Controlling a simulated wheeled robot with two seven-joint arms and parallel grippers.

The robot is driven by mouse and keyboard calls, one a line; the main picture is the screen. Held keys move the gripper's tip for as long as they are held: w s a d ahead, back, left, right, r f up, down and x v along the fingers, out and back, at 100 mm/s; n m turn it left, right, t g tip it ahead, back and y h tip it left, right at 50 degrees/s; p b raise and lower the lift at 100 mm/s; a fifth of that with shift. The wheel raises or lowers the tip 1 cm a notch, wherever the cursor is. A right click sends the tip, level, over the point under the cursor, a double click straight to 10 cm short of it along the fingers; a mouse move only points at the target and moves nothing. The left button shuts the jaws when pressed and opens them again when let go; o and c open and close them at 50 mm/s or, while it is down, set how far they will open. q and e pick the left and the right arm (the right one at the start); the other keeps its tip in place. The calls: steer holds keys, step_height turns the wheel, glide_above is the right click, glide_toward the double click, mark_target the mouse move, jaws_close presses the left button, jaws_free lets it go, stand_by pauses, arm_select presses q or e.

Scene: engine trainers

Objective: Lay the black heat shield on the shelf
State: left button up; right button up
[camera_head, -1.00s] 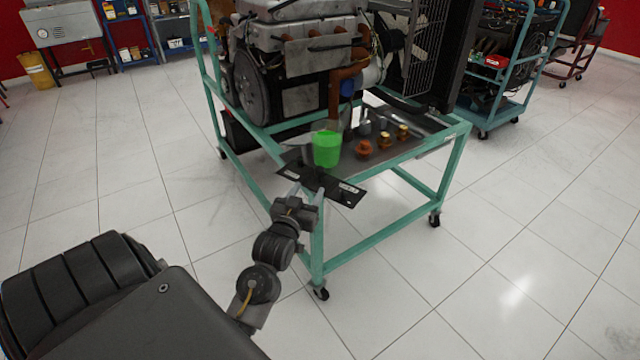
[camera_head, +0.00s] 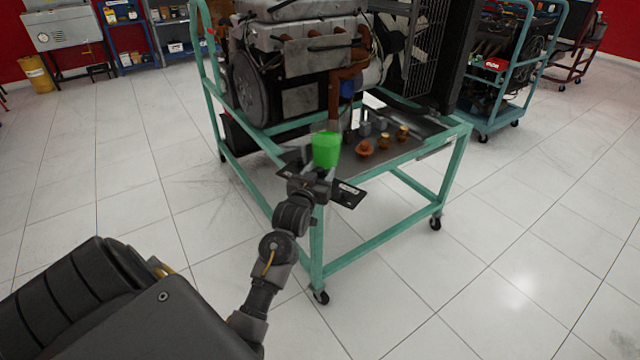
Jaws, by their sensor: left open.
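The black heat shield (camera_head: 348,194) is a thin dark plate with pale markings, at the near corner of the teal engine stand. My left gripper (camera_head: 318,170) is open, and its body covers the middle of the shield. I cannot tell whether its fingers touch the shield. The shelf (camera_head: 398,157) is the grey lower tray of the stand. The shield juts out past the near corner of the shelf; how it is supported there is hidden. My right gripper is not in view.
A green cup (camera_head: 326,150) is just beyond the gripper. Several orange-brown and grey parts (camera_head: 365,149) stand on the shelf. The engine (camera_head: 300,70) is above and behind. The teal frame (camera_head: 316,245) has a post below the gripper. The floor around is clear.

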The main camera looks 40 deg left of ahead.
arm_select(q)
jaws_close()
steer(key=shift+r, duration=0.2)
stand_by(0.4)
steer(key=shift+r, duration=0.2)
steer(key=shift+s+d+r+p, duration=0.2)
steer(key=shift+s+d+p, duration=0.1)
steer(key=shift+s, duration=0.3)
steer(key=shift+s+d+r+p, duration=0.2)
steer(key=shift+s+p, duration=0.1)
steer(key=shift+s, duration=0.25)
steer(key=p+v, duration=0.1)
steer(key=v, duration=1.4)
steer(key=shift+s+p, duration=0.3)
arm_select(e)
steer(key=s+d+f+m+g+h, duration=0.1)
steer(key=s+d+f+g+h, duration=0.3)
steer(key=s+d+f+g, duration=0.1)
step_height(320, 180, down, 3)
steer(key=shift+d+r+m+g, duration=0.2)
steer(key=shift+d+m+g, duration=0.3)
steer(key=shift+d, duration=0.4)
